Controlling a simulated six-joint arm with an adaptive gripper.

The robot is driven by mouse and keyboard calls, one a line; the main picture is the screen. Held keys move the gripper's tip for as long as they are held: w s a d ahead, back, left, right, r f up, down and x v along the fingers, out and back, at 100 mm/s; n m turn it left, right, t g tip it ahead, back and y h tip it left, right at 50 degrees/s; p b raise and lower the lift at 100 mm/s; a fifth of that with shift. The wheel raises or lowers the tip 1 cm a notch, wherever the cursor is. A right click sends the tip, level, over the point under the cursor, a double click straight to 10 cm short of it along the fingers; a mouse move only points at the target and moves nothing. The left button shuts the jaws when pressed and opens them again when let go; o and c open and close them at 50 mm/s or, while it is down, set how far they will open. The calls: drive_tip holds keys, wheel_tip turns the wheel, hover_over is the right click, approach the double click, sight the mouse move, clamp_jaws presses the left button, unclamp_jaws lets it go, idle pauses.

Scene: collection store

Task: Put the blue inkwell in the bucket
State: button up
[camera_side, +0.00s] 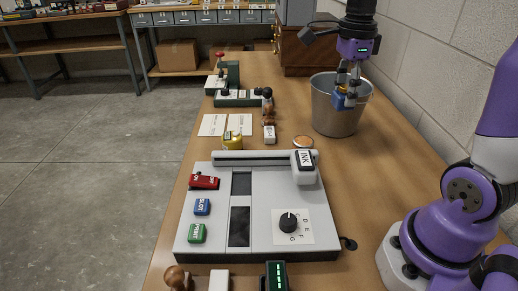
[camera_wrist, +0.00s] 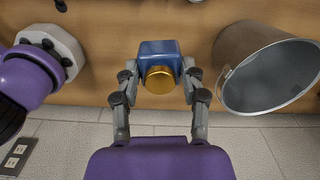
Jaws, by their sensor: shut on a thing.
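The blue inkwell (camera_wrist: 158,50) has a square body and a round gold cap (camera_wrist: 160,80) that faces the wrist camera. My gripper (camera_wrist: 159,82) is shut on the blue inkwell, with one finger on each side. In the side view my gripper (camera_side: 346,92) holds the inkwell (camera_side: 340,102) off the table, and it overlaps the bucket's near rim. The grey metal bucket (camera_side: 335,122) stands upright on the table near the wall. In the wrist view the bucket (camera_wrist: 232,55) is to the right of the inkwell, with a gap between them. Its opening looks empty there.
A grey console (camera_side: 270,215) with colored buttons and a dial fills the near table. A yellow pot (camera_side: 232,141), a stamp (camera_side: 269,130) and paper sheets (camera_side: 225,125) lie beyond it. A wooden cabinet (camera_side: 305,55) stands behind the bucket. The block wall (camera_side: 425,80) is close on the right.

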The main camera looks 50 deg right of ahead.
drive_tip(key=w+d+n, duration=0.6)
drive_tip(key=d+n, duration=0.2)
drive_tip(key=n, duration=0.9)
approach(339, 118)
drive_tip(key=w+d+r, duration=0.2)
drive_tip(key=d+r, duration=0.1)
drive_tip(key=d, duration=0.1)
wheel_tip(339, 118, down, 16)
drive_tip(key=shift+d+r, duration=0.1)
drive_tip(key=shift+r, duration=0.15)
drive_tip(key=shift+f, duration=0.1)
drive_tip(key=o, duration=1.2)
